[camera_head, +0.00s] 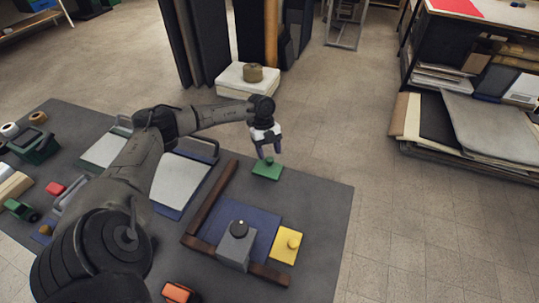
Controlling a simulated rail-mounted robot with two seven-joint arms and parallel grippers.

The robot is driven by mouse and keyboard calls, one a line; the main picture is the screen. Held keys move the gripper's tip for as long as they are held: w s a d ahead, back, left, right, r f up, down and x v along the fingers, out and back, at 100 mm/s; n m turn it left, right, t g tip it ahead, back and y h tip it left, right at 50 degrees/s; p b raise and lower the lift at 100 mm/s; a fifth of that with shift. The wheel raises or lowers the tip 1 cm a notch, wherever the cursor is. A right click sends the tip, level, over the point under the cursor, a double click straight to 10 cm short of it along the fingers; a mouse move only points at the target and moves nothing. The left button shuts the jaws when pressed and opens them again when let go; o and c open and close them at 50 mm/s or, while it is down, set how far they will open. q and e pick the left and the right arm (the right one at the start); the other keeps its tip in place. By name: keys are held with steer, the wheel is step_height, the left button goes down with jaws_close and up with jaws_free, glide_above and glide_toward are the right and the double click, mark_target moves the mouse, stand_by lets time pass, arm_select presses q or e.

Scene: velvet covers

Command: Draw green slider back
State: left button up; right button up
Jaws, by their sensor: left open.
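The green slider (267,170) is a small flat green block with a raised green knob. It lies on the dark grey table near its far right edge. My left gripper (269,154) points down just above the slider, with its fingertips by the knob. Its two fingers are apart. I cannot tell whether they touch the knob. My left arm comes in from the left and crosses over the table. My right gripper is not in view.
Brown wooden rails (211,198) border a blue mat (263,222) with a grey block (236,248) on it. A yellow slider with a knob (286,245) sits at its right. White panels with handles (180,182) lie left of the rails. The table's right strip is clear.

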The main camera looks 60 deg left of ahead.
arm_select(q)
steer(key=p+v, duration=0.1)
steer(key=v, duration=1)
steer(key=shift+a+r+p, duration=0.2)
steer(key=shift+r+p, duration=0.1)
